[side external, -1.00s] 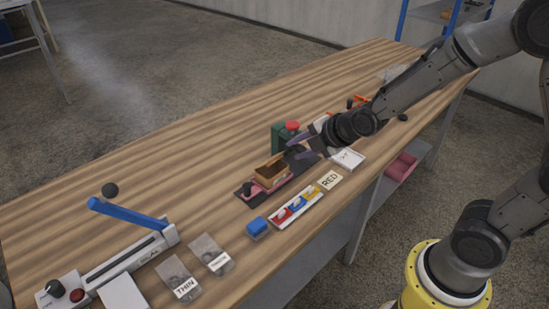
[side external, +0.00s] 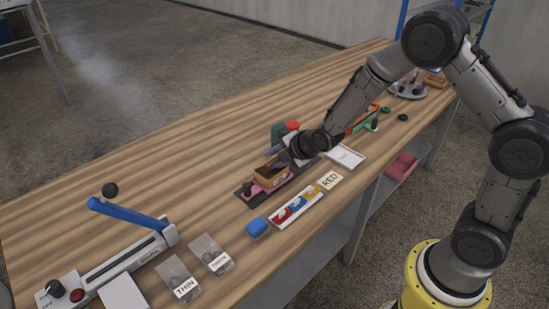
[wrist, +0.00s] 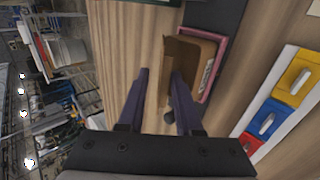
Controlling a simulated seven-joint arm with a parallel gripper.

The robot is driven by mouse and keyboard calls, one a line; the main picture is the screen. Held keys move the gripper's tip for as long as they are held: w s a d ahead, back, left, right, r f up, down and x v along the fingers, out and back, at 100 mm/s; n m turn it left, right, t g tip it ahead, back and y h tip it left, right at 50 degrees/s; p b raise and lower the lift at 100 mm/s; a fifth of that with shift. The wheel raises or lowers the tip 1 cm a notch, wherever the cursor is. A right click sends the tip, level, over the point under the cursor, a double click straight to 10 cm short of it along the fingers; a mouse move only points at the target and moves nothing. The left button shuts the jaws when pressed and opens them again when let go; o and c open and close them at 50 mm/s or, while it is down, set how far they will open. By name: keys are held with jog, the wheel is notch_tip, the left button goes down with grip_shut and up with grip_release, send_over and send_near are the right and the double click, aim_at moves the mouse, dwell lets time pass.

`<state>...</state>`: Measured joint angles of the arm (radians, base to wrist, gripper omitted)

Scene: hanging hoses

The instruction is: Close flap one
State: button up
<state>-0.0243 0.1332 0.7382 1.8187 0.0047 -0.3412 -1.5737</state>
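A small open brown cardboard box (side external: 270,176) sits in a pink holder (wrist: 213,72) on a dark base plate (side external: 246,196). In the wrist view the box (wrist: 208,50) shows a raised flap (wrist: 181,57) on its left side. My gripper (side external: 281,157) is low over the box's right end in the side view. In the wrist view my gripper (wrist: 160,73) has its two dark purple fingers apart with nothing between them. The right fingertip overlaps the flap; I cannot tell if it touches. Part of the box is hidden behind that finger.
A green block with a red button (side external: 292,126) stands behind. A blue-handled lever device (side external: 130,214) is at left.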

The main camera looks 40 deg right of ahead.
grip_shut()
dwell(0.3)
jog(key=shift+s+f+t, duration=0.4)
jog(key=shift+f+t, duration=0.1)
jog(key=shift+t, duration=0.6)
jog(key=shift+s+f+t, duration=0.15)
jog(key=shift+f+t, duration=0.05)
jog(key=shift+t, duration=0.4)
jog(key=shift+s+f+t, duration=0.1)
jog(key=shift+f+t, duration=0.1)
jog(key=shift+t, duration=0.4)
grip_release()
